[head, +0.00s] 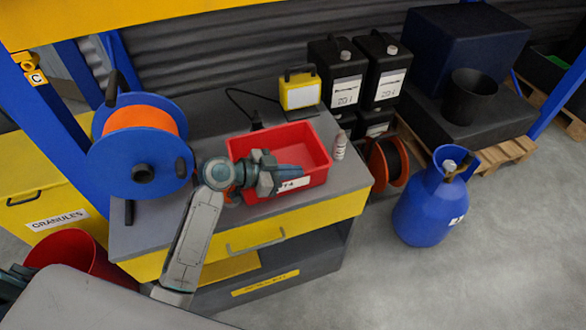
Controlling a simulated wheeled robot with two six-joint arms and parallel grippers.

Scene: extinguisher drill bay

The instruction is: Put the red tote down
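The red tote (318,177) is an open, shallow box with a white label on its front wall. It appears to rest upright on the grey top of the drawer bench (222,112), near the front edge. My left gripper (290,175) is at the tote's front left, with its fingers reaching over the front wall and covering part of it and of the label. The frame does not show whether the fingers are closed on the wall or apart. The visible inside of the tote looks empty.
A blue and orange reel (140,140) stands left on the bench. A yellow box (299,90) is behind the tote and a small pale bottle (340,147) is at its right. Black canisters (338,75) stand behind. A blue cylinder (425,215) stands on the floor at right.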

